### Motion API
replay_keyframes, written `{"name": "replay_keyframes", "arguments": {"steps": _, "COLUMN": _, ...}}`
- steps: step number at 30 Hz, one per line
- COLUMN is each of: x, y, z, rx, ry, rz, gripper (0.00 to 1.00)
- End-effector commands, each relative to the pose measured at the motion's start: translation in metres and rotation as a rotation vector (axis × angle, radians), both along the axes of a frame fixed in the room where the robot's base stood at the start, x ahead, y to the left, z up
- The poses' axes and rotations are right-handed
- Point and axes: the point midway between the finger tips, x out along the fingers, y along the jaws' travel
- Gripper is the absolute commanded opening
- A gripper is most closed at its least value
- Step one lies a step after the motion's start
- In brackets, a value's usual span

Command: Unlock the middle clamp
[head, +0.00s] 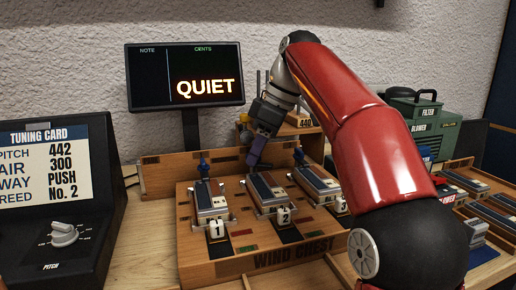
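The wind chest (300,252) is a wooden box with three reed units in a row, tagged 1, 2 and 3. The middle unit (268,192), above tag 2 (283,216), is a dark-topped metal block. My gripper (253,160) points down at the back end of this unit, its purplish fingers close to or touching it. The middle clamp's lever is not clearly visible and seems hidden by my fingers. Small blue upright levers show behind the left unit (203,165) and the right unit (299,155). The finger gap is too small to tell.
A black screen (186,76) reading QUIET stands behind the chest. A tuning card panel (45,160) with a pitch knob (64,234) is at left. A green blower (418,112) and trays of reed blocks (487,207) are at right. My red arm covers the chest's right side.

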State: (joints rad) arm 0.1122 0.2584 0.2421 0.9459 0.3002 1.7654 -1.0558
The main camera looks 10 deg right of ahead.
Motion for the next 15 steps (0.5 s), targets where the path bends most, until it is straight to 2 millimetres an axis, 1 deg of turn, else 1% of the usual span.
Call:
{"name": "replay_keyframes", "arguments": {"steps": 5, "x": 0.0, "y": -0.002, "z": 0.005, "rx": 0.001, "ry": -0.001, "rz": 0.0, "gripper": 0.4}}
{"name": "replay_keyframes", "arguments": {"steps": 8, "x": 0.0, "y": -0.006, "z": 0.015, "rx": 0.001, "ry": -0.003, "rz": 0.0, "gripper": 0.4}}
{"name": "replay_keyframes", "arguments": {"steps": 11, "x": -0.002, "y": -0.011, "z": 0.028, "rx": 0.001, "ry": -0.003, "rz": -0.001, "gripper": 0.4}}
{"name": "replay_keyframes", "arguments": {"steps": 15, "x": -0.014, "y": -0.047, "z": 0.026, "rx": -0.001, "ry": 0.0, "rz": -0.01, "gripper": 0.4}}
